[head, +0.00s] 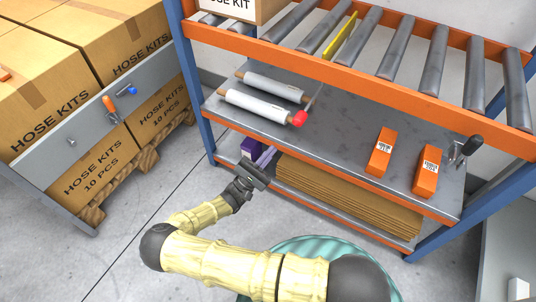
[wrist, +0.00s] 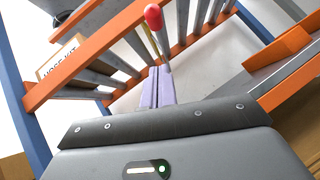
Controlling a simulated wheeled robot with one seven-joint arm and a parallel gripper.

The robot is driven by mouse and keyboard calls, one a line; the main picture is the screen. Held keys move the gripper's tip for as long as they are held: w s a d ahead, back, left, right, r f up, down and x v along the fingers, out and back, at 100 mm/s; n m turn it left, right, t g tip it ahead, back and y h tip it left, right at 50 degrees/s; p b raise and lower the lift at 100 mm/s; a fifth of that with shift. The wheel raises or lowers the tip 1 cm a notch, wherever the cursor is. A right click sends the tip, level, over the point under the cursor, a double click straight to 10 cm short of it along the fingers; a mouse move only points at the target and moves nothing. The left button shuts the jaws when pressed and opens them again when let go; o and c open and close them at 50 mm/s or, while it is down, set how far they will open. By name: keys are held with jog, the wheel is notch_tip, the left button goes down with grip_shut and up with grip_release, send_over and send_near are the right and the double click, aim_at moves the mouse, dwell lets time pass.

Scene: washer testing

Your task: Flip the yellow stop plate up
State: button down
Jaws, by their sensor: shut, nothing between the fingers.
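The yellow stop plate (head: 343,38) shows in the head view as a thin slanted strip between two rollers of the conveyor. Its exact tilt is hard to tell. A lever with a red knob (head: 300,118) hangs below the conveyor's front rail, in front of the middle shelf. The red knob also shows in the wrist view (wrist: 153,17), beyond the fingertips. My gripper (head: 267,155) is below and left of the knob in the head view, apart from it. Its lavender fingers (wrist: 157,75) are shut and empty, pointing up toward the lever.
The orange conveyor rail (head: 350,75) runs above the grey middle shelf (head: 335,135). Two white rolls (head: 262,105) lie on the shelf near the knob. Orange boxes (head: 381,152) stand farther right. Flat cardboard (head: 345,195) fills the lower shelf. Hose-kit cartons (head: 55,60) stand left.

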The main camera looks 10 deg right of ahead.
jog(key=w+d+r+b, duration=0.1)
jog(key=d+r+b, duration=0.1)
jog(key=d+r, duration=0.4)
notch_tip(320, 180, up, 2)
jog(key=shift+w+r, duration=0.1)
jog(key=shift+w, duration=0.25)
notch_tip(320, 180, up, 6)
jog(key=p, duration=0.8)
jog(key=shift+r, duration=0.1)
